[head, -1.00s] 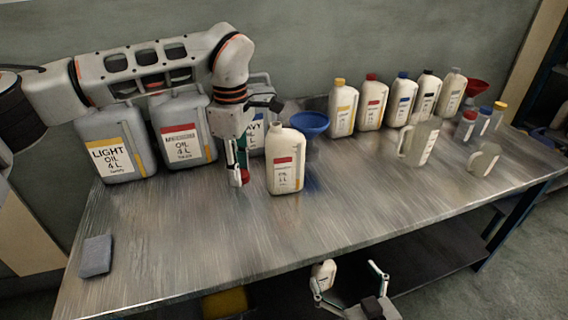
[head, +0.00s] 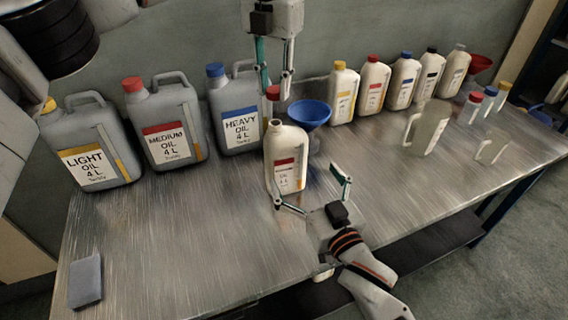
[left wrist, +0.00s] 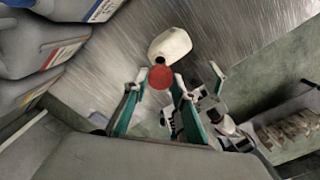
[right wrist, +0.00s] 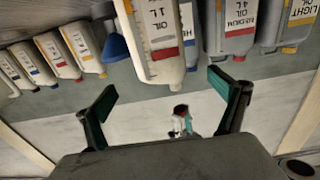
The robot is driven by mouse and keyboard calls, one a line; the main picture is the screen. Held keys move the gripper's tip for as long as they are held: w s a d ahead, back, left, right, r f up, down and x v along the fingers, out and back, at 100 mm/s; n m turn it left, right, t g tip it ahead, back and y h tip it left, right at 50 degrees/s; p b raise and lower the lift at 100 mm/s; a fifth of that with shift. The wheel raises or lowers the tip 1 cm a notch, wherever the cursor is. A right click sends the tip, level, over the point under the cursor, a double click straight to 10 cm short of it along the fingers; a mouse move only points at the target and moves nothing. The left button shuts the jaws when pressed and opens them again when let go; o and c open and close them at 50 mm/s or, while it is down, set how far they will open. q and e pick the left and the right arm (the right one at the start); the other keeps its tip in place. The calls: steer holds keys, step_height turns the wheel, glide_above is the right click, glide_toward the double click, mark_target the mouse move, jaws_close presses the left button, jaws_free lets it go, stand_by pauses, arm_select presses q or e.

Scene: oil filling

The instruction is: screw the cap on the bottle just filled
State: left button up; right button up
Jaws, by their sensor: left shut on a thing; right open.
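The cream bottle with a red-banded label (head: 286,163) stands upright on the table, its dark mouth uncovered. My left gripper (head: 274,80) is shut on the red cap (head: 273,92), holding it above the bottle's neck, apart from it. In the left wrist view, the cap (left wrist: 160,77) lies close to the mouth of the bottle (left wrist: 172,44). My right gripper (head: 312,192) is open in front of the bottle, fingers spread, not visibly touching it. In the right wrist view, the bottle (right wrist: 163,45) shows between the spread fingers, and the red cap (right wrist: 180,111) near the mouth.
The light (head: 90,155), medium (head: 167,130) and heavy (head: 236,120) oil cans stand behind left. A blue funnel (head: 310,114) is right behind the bottle. Several small bottles (head: 372,90) line the back right. A clear jug (head: 428,130) stands right. The front left is clear except a grey block (head: 86,281).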

mark_target(285, 145)
steer(key=x, duration=1.2)
steer(key=c, duration=1.7)
arm_select(q)
steer(key=shift+w+f, duration=0.1)
steer(key=shift+f, duration=2.45)
